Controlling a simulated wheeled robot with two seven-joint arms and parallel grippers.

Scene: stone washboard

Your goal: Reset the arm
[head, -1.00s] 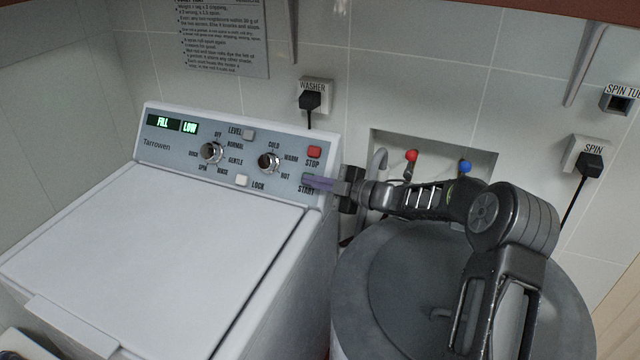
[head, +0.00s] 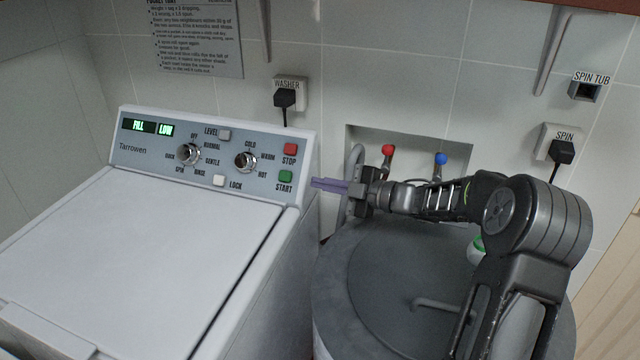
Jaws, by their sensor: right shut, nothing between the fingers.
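My right gripper (head: 328,184) is shut and empty. Its purple fingers point left, just right of the washer's control panel (head: 130,158), with a small gap in the picture between the fingertips and the panel's right edge. The green START button (head: 285,177) is fully visible, below the red STOP button (head: 290,149). The washer display (head: 138,126) reads FILL and LOW. My right arm comes in from the lower right, over the grey round tub lid (head: 385,275). My left gripper is not in view.
The white washer lid (head: 130,260) is closed. Red (head: 388,150) and blue (head: 441,159) taps sit in a wall recess behind my right arm. Plugs hang at the WASHER socket (head: 290,88) and the SPIN socket (head: 558,139). A green-and-white item is partly hidden behind my arm.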

